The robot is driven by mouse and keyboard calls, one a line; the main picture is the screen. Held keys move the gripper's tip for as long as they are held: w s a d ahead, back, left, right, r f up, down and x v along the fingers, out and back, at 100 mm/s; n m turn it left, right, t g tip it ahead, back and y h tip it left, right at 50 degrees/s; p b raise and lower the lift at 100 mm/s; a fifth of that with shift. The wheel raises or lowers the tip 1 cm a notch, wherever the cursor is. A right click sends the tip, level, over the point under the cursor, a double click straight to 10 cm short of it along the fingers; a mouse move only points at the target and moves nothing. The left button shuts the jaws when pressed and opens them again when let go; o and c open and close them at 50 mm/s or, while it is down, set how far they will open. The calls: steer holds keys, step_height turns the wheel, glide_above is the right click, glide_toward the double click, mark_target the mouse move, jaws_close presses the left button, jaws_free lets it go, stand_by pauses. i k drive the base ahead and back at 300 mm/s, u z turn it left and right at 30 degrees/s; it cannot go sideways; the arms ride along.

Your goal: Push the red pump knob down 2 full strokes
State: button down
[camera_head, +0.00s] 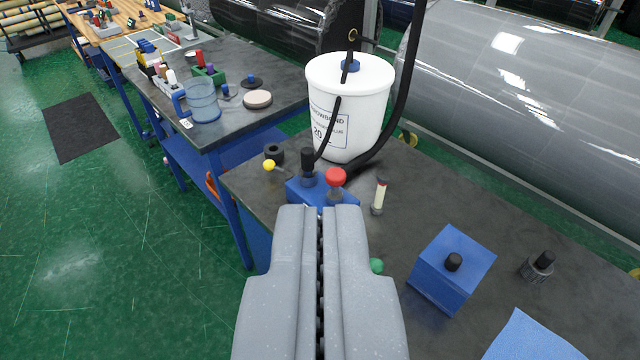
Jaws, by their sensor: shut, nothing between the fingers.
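The red pump knob (336,178) sits on top of a blue pump body (295,190) on the dark bench, just beyond my fingertips in the picture. A short grey stem shows under the knob. My gripper (320,208) is shut and empty, pointing away from the camera, and it hides the front of the pump body. The knob shows just above the right finger's tip; I cannot tell the exact gap between them. A black fitting (307,165) stands on the pump body left of the knob, with a hose running up from it to the white bucket (348,110).
Right of the pump stand a small clear cylinder (379,195), a blue box with a black knob (452,268) and a grey knurled part (537,266). A green ball (376,265) is beside my gripper. A yellow ball (269,165) is left. A thick black hose (405,85) arcs behind.

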mark_target(335, 177)
steer(key=z, duration=0.15)
steer(key=i, duration=0.95)
steer(key=u, duration=0.1)
